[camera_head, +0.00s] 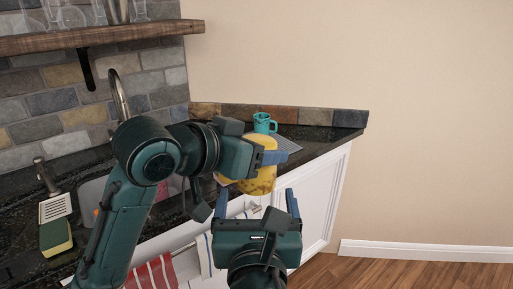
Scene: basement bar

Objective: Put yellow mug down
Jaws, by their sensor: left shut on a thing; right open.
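A yellow mug (262,181) with darker patches is held by my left gripper (274,158), which is shut on it. The mug is over the front part of the dark counter (318,137), and the gripper hides part of it. I cannot tell whether its base touches the counter. My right gripper (258,204) is open and empty, below and in front of the mug, with its fingers pointing up.
A teal mug (263,123) stands on a grey mat or tray (289,145) behind the yellow mug. A sink, faucet (119,96) and yellow-green sponge (55,235) are at left. Striped towels (152,274) hang in front. A wooden shelf (110,34) with glasses is above.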

